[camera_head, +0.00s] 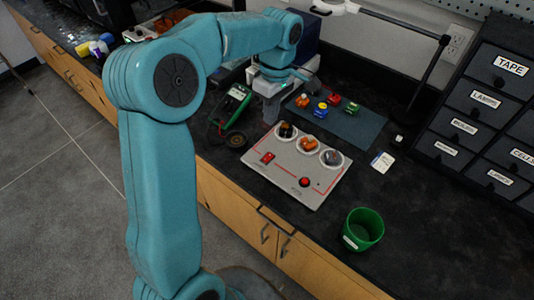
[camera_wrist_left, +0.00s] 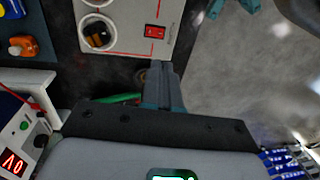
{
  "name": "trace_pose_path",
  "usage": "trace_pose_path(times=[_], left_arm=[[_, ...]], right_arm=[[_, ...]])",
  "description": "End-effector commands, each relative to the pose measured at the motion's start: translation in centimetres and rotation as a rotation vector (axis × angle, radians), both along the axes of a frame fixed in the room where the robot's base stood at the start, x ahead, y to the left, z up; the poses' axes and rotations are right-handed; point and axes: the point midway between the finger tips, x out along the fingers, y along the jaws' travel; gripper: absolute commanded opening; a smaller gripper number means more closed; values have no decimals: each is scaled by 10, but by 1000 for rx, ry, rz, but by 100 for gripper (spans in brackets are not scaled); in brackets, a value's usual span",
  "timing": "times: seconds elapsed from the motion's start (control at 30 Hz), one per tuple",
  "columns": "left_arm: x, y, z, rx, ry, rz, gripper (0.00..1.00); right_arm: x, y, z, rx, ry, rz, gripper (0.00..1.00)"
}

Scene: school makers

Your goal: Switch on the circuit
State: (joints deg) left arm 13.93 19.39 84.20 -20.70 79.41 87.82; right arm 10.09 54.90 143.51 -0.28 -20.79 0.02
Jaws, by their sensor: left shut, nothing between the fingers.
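The grey circuit panel (camera_head: 282,178) lies on the dark bench. It has a red rocker switch (camera_head: 267,158) at its left, a round red part (camera_head: 304,182) near its front edge and three round sockets holding parts. My left gripper (camera_head: 271,112) is behind the panel's far left corner, its tips hard to make out in the head view. In the left wrist view its fingers (camera_wrist_left: 160,70) are shut and empty, just short of the panel edge. The red switch (camera_wrist_left: 154,32) shows a little beyond the tips. My right gripper is not in view.
A green multimeter (camera_head: 232,105) lies left of the panel. A dark mat (camera_head: 350,128) with several coloured parts lies behind it. A green cup (camera_head: 363,229) stands at the right front, a small white card (camera_head: 382,162) behind it. Labelled drawers (camera_head: 470,100) stand far right.

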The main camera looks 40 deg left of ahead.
Motion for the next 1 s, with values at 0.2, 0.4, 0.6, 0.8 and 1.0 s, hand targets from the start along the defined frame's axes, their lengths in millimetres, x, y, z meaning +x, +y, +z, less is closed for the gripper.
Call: trace_pose_path(times=[0.2,0.4,0.6,0.8,1.0], left_arm=[[-2,0,2,0,0,1,0],[-2,0,1,0,1,1,0],[-5,0,-22,0,4,1,0],[-11,-1,-64,-1,6,1,0],[-16,-1,-105,-2,6,1,0]], right_arm=[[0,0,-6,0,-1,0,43],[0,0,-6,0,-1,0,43],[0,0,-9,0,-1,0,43],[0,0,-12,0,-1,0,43],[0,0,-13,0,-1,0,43]])
